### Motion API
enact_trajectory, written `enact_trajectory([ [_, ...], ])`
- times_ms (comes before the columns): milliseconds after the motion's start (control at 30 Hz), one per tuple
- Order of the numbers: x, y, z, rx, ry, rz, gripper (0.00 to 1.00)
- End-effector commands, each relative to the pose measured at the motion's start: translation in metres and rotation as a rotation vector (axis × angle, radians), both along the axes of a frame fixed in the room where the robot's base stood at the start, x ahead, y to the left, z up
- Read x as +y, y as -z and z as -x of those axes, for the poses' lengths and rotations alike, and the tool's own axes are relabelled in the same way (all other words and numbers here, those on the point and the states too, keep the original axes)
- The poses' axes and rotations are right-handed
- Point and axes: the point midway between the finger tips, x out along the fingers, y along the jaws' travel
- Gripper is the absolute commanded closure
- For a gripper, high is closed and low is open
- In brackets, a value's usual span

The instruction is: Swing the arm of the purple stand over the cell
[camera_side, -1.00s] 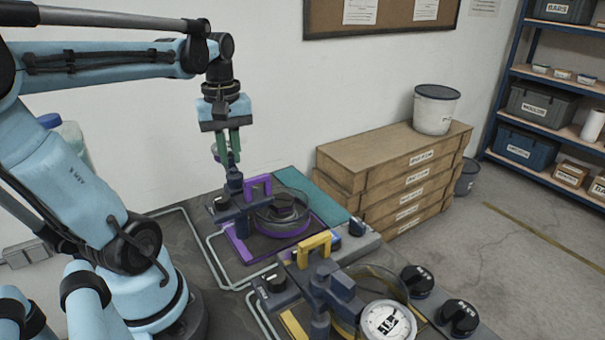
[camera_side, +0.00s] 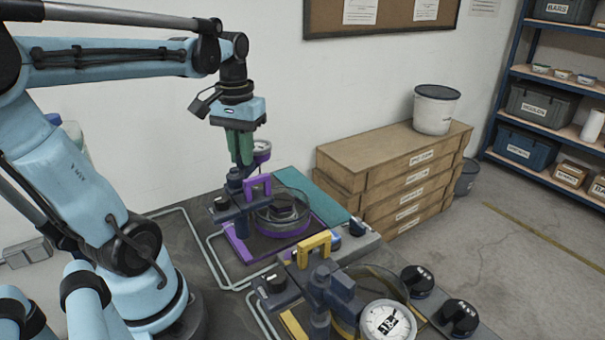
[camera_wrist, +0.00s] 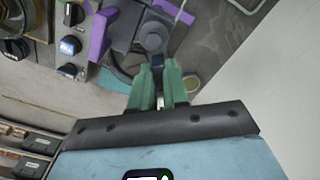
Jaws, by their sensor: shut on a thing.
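The purple stand has a dark blue-grey post and block (camera_side: 235,208), a purple bridge-shaped handle (camera_side: 258,187) and a purple base plate. The round clear-walled cell (camera_side: 284,215) with a purple ring sits to the right of the post. My gripper (camera_side: 240,163) points down above the post, with its green fingers shut on a dark part of the stand's arm. A small purple-rimmed gauge (camera_side: 262,148) shows just right of the fingers. In the wrist view the fingers (camera_wrist: 158,85) close around a dark piece, and the purple handle (camera_wrist: 101,35) shows at upper left. The fingers hide most of the held part.
A similar yellow stand (camera_side: 314,247) with its own round cell and white dial (camera_side: 388,321) stands in front at right. Black knobs (camera_side: 458,317) are beside it. Wooden drawers (camera_side: 390,165) stand behind, near the wall. Air above the purple cell is clear.

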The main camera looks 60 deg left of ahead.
Motion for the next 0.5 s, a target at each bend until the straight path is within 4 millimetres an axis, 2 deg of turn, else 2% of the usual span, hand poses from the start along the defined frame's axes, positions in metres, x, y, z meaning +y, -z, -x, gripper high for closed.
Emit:
enact_trajectory([
  [500,-0.015,0.0,-0.006,0.002,0.454,0.002,1.0],
])
